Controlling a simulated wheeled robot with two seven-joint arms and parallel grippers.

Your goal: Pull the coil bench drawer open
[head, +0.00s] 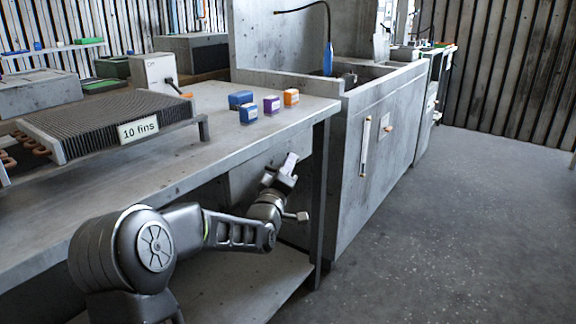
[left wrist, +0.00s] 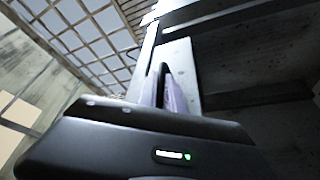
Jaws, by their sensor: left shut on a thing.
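The coil bench (head: 205,150) is a grey table with a lower shelf. Under its top, near the right-hand leg, is a grey drawer (head: 243,186), partly hidden by my left arm. My left gripper (head: 287,166) is at the drawer, just under the bench edge, and is shut on its handle. The handle itself is mostly hidden by the fingers in the head view. In the left wrist view the fingers (left wrist: 167,88) meet at a pale upright bar in front of a grey face. I cannot tell how far out the drawer is. My right gripper is not in view.
On the bench stand a finned coil (head: 105,118) with a "10 fins" label and several small blue, purple and orange blocks (head: 271,105). A bench leg (head: 321,200) is close right of my gripper. A grey cabinet (head: 375,150) stands beyond. The floor (head: 470,220) at right is clear.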

